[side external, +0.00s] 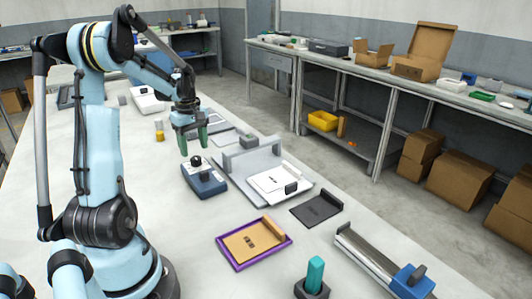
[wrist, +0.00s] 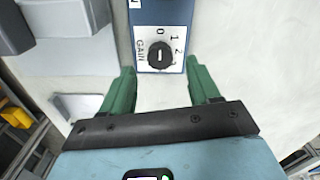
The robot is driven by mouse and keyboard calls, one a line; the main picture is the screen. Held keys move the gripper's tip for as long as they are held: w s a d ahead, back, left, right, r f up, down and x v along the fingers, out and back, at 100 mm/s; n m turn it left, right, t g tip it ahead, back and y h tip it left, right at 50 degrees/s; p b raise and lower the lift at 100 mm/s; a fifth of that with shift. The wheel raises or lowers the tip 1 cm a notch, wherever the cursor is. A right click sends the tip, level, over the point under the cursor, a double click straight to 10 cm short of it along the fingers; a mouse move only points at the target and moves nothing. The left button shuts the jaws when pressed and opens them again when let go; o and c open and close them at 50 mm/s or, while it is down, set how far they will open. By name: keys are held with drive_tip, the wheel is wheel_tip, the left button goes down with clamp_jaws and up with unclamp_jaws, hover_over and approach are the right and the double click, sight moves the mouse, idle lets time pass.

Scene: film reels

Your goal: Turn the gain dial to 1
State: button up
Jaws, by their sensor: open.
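The gain dial is a round black knob on a blue box (side external: 204,184). In the wrist view the dial (wrist: 160,56) sits on a white plate marked GAIN, with the numbers 0, 1, 2 and 3 around it. Its short white mark runs up and down in the picture, in line with the 0. My gripper (side external: 194,150) hangs above the box in the side view, with its green fingers pointing down. In the wrist view my gripper (wrist: 160,70) is open and empty, with one finger on each side of the dial, apart from it.
A grey stand with a white plate (side external: 272,180) stands right of the box. A dark plate (side external: 316,209), a purple-rimmed tray (side external: 254,243) and a teal block in a dark holder (side external: 315,274) lie nearer the front. Yellow cylinders (side external: 159,133) stand left of the gripper.

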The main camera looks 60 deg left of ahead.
sight(196, 158)
drive_tip(key=shift+f, duration=1.75)
drive_tip(key=c, duration=1)
drive_tip(key=shift+c, duration=0.2)
drive_tip(key=m, duration=0.4)
drive_tip(key=shift+m, duration=2.3)
